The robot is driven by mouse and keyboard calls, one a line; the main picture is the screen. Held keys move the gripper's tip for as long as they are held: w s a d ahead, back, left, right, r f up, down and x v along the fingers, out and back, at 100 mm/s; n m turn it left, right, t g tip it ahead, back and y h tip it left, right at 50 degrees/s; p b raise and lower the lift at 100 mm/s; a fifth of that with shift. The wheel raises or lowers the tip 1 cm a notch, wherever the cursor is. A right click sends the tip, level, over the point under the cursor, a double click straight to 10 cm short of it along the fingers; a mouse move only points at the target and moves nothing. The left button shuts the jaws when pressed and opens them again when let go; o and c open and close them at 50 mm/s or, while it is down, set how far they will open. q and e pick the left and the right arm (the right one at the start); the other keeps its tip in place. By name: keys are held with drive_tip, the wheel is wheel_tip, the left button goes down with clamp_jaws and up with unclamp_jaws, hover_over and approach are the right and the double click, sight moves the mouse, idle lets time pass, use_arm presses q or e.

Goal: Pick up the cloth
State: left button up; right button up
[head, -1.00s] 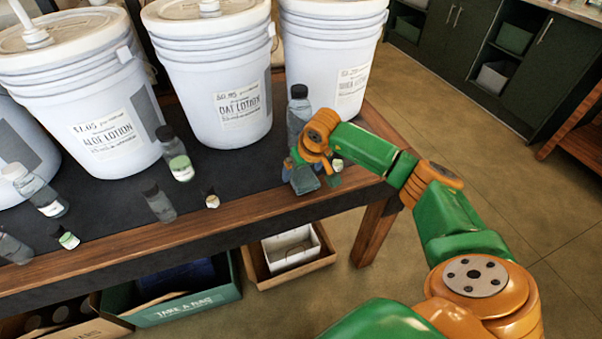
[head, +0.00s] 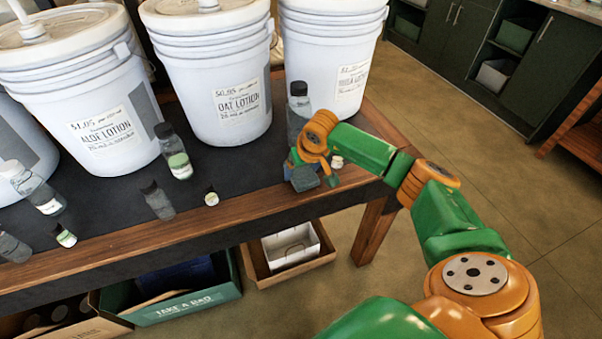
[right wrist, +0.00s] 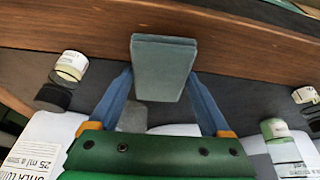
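The cloth is a grey-blue, block-like folded piece (right wrist: 163,70) between my right gripper's blue fingertips in the right wrist view. In the head view the cloth (head: 304,179) is at the table's right front end. My right gripper (right wrist: 162,78) has a fingertip against each side of the cloth and appears closed on it. In the head view the right gripper (head: 303,166) partly covers it. I cannot tell whether the cloth is clear of the table top. My left gripper is not in view.
A clear bottle with a dark cap (head: 298,110) stands just behind the gripper, and a small pale-capped bottle (head: 337,161) is close on its right. Large white lotion buckets (head: 215,80) line the back. The table's wooden front edge (head: 255,205) is close by.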

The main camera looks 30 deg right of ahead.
sight(302, 172)
drive_tip(key=c, duration=0.4)
drive_tip(key=shift+r, duration=0.1)
wheel_tip(302, 172, up, 4)
drive_tip(key=shift+f+b, duration=0.2)
drive_tip(key=shift+b, duration=0.1)
drive_tip(key=s+r, duration=0.3)
drive_tip(key=r, duration=0.1)
drive_tip(key=shift+s+r, duration=0.2)
drive_tip(key=shift+s, duration=0.2)
drive_tip(key=s+r, duration=0.1)
drive_tip(key=s, duration=0.2)
drive_tip(key=s+r+b, duration=0.1)
drive_tip(key=s+r, duration=0.1)
drive_tip(key=s, duration=0.1)
drive_tip(key=s+r+b, duration=0.1)
drive_tip(key=s+r, duration=0.1)
drive_tip(key=s, duration=0.2)
drive_tip(key=shift+s+r, duration=0.1)
drive_tip(key=shift+r, duration=0.05)
